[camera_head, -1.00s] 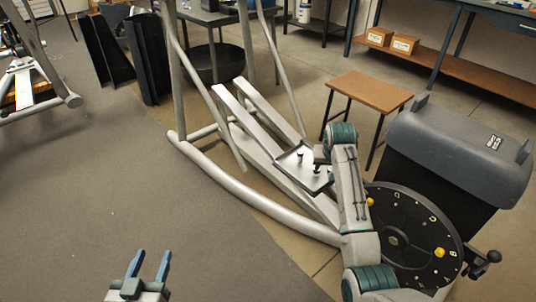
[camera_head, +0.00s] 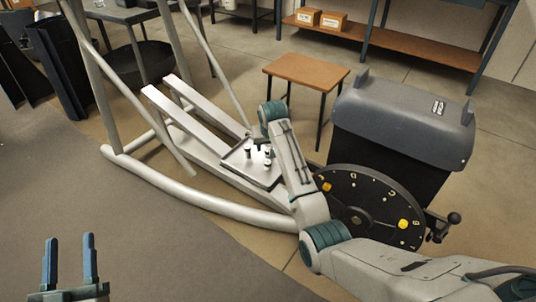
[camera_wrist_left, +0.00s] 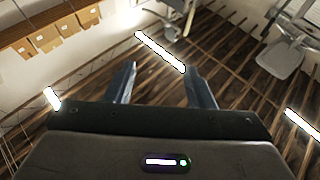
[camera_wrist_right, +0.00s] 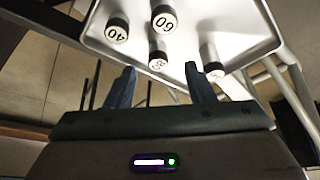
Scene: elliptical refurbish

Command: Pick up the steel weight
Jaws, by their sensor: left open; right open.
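Several short cylindrical weights stand on a light tray, whose surface (camera_wrist_right: 250,18) fills the top of the right wrist view. One is marked 40 (camera_wrist_right: 117,28) and another 60 (camera_wrist_right: 164,18). A third (camera_wrist_right: 158,55), with its number hard to read, appears between my right fingers. A paler silvery weight (camera_wrist_right: 210,55) is beside the right finger; I cannot tell for sure which is the steel one. My right gripper (camera_wrist_right: 158,75) is open and empty, close to the tray. My left gripper (camera_head: 68,240) is open and empty, over the grey mat, away from the tray.
The tray sits amid an elliptical trainer with a pale curved frame tube (camera_head: 200,198), long rails and a dial disc (camera_head: 365,215). A dark grey housing (camera_head: 405,115) is behind the disc. A wooden stool (camera_head: 305,70) stands beyond. The grey mat (camera_head: 150,250) at left is clear.

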